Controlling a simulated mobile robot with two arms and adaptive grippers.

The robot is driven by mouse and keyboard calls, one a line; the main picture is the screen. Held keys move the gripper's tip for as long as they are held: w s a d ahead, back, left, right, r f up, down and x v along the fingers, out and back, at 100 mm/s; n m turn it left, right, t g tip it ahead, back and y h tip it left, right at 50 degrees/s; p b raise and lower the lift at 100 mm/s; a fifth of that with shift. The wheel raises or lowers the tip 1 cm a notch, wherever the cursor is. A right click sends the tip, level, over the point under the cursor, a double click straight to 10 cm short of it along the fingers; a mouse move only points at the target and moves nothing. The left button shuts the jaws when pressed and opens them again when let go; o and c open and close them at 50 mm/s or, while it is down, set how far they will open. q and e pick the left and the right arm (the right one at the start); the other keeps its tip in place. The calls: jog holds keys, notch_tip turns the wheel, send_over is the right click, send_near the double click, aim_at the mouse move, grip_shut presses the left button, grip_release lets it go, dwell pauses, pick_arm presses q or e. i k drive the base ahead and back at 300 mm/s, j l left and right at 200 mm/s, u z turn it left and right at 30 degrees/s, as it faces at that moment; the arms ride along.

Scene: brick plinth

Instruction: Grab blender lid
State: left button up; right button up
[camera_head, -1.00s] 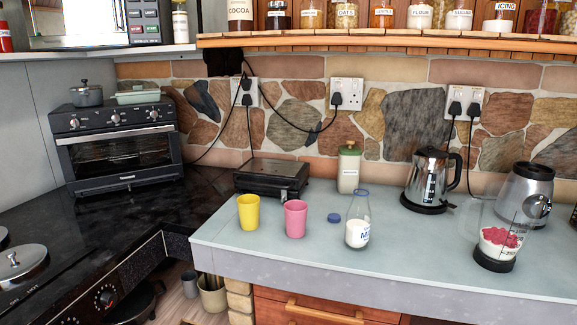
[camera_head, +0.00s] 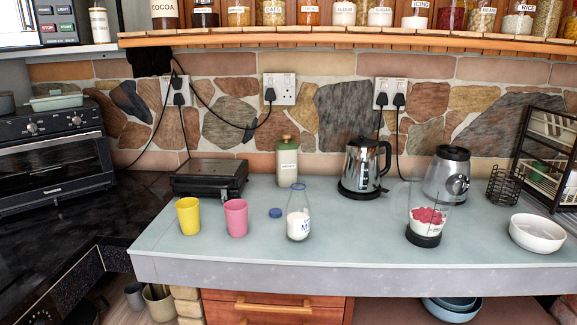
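The clear blender jug (camera_head: 428,216) stands upright on the pale counter at the right. It has a black base and holds red berries over something white. The silver blender motor base (camera_head: 447,174) with a round dial stands just behind it. I cannot make out a blender lid for certain. A small blue round cap (camera_head: 275,212) lies flat on the counter, left of a milk bottle (camera_head: 298,214). Neither of my grippers is in view.
A pink cup (camera_head: 236,218), yellow cup (camera_head: 188,216), black appliance (camera_head: 209,178), jar (camera_head: 287,160) and kettle (camera_head: 363,168) share the counter (camera_head: 350,250). A white bowl (camera_head: 537,232) and dark rack (camera_head: 548,155) are at the right. The counter's front strip is clear.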

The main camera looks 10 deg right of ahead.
aim_at(535, 233)
jog(key=z, duration=1.85)
